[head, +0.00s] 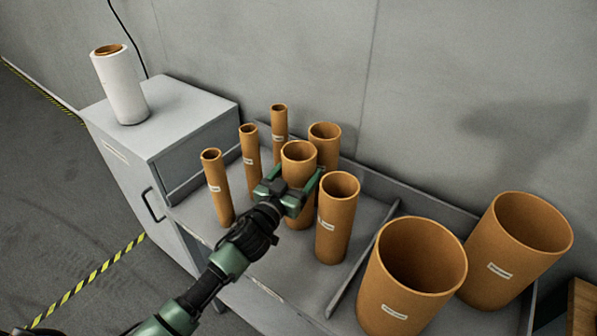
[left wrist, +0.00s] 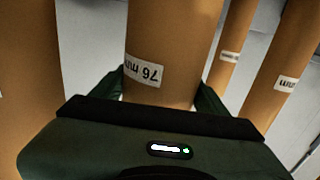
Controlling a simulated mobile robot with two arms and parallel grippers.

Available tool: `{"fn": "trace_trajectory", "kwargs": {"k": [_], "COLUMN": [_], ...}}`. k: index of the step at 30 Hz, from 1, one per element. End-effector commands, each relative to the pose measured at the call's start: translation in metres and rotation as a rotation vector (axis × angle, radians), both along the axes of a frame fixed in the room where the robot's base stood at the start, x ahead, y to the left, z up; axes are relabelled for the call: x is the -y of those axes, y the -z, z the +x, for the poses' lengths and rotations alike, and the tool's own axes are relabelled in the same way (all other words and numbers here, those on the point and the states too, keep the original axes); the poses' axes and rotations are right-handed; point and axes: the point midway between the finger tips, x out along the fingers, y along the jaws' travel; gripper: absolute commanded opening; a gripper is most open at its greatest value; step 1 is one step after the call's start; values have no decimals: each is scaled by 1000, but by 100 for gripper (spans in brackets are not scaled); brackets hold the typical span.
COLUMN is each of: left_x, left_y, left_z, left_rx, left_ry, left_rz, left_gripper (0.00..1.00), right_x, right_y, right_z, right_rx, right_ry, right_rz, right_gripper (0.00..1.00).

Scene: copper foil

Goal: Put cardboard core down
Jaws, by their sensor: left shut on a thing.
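My left gripper (head: 294,181) is shut around a medium-width brown cardboard core (head: 299,156) in the head view. The core stands about upright among other cores on the grey shelf (head: 268,262); its lower end is partly hidden by my gripper, so I cannot tell whether it touches the shelf. In the left wrist view the held core (left wrist: 172,45) is between the fingers, with a white label reading "76 m..." seen upside down. My right gripper is not in view.
Thin cores (head: 217,187) stand left of the held core. A similar core (head: 337,218) stands close on its right, another (head: 325,143) behind. Beyond a low divider (head: 362,264) are two wide cores (head: 412,278). A white roll (head: 119,85) stands on a grey cabinet (head: 183,112).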

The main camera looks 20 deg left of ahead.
Motion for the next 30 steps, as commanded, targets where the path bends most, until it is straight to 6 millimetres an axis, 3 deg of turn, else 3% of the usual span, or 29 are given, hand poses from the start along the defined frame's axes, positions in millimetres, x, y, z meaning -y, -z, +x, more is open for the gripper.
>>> {"fn": "trace_trajectory", "kwargs": {"k": [2, 3, 5, 17, 20, 30], "left_x": [0, 0, 0, 0, -3, -16], "left_y": [2, 4, 3, -3, 1, 3], "left_z": [0, 0, 0, 0, -13, -84], "left_rx": [2, 0, 0, 1, -1, -2], "left_ry": [0, 0, 0, 0, 0, 0], "left_rz": [-1, -1, 0, 1, 0, -1], "left_gripper": [22, 77, 94, 96, 96, 96], "right_x": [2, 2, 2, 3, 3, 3], "right_y": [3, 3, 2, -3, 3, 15], "right_z": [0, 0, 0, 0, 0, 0], "right_rx": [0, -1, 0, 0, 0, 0], "right_ry": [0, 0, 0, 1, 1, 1], "right_rz": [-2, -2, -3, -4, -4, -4], "right_gripper": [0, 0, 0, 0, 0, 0]}}
